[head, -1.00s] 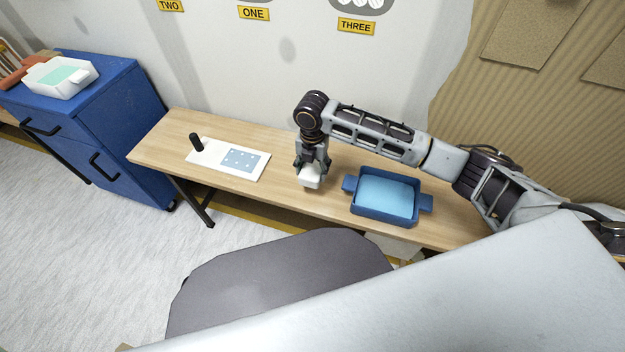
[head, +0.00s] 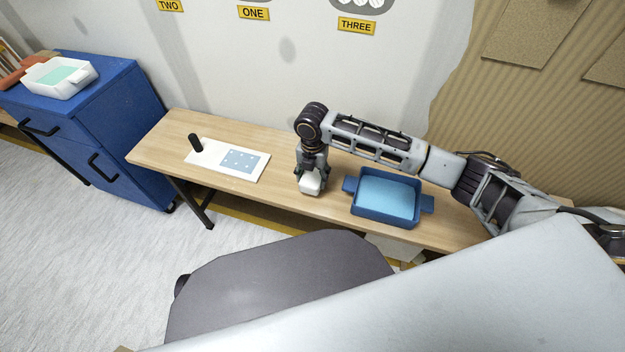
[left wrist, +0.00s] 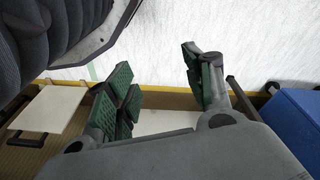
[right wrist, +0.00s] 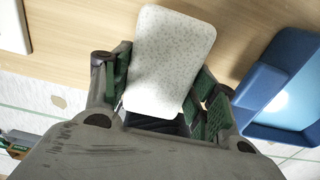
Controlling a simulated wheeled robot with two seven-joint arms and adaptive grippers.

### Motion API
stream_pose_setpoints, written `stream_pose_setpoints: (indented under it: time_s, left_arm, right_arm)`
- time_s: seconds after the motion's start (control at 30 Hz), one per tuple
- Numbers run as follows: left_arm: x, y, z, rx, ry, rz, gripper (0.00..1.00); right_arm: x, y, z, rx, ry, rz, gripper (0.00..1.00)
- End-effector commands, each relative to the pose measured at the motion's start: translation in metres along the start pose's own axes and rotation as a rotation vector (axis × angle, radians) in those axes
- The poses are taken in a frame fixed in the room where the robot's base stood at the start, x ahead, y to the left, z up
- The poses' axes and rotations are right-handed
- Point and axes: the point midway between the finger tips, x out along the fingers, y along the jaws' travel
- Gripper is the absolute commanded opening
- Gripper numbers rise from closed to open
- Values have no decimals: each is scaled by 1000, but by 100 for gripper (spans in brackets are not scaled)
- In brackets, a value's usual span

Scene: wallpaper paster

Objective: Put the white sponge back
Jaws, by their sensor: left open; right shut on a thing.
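The white sponge (head: 310,183) is held at the wooden table, left of the blue tray. In the right wrist view the sponge (right wrist: 168,60) is a pale speckled block between green finger pads. My right gripper (head: 313,174) is shut on it, pointing down. Whether the sponge touches the table is hard to tell. My left gripper (left wrist: 160,95) is open and empty in the left wrist view, and it is not seen in the head view.
The blue tray (head: 353,210) with light blue contents stands on the table (head: 286,190) right of the sponge. A white board with a black handle (head: 196,143) lies to the left. A blue cabinet (head: 110,105) carries a white container (head: 60,78). Bare table lies between board and sponge.

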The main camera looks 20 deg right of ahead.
Motion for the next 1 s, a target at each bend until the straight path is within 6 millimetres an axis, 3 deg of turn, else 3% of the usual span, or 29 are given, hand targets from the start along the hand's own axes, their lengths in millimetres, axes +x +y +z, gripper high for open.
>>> stream_pose_setpoints:
  time_s: [0.13, 0.4, 0.7, 1.0]
  left_arm:
    - [-5, 2, 1, 0, 7, 2, 52]
    - [18, -1, 15, -2, -21, -2, 52]
    - [19, -4, 1, -1, 2, -8, 52]
    - [19, -4, 4, -2, -1, -8, 52]
  right_arm:
    - [7, 0, 0, 0, 1, -1, 33]
    - [19, 0, 0, 0, 0, -1, 33]
    - [23, 0, 0, 0, 0, 0, 33]
    - [24, 0, 0, 0, 0, 0, 33]
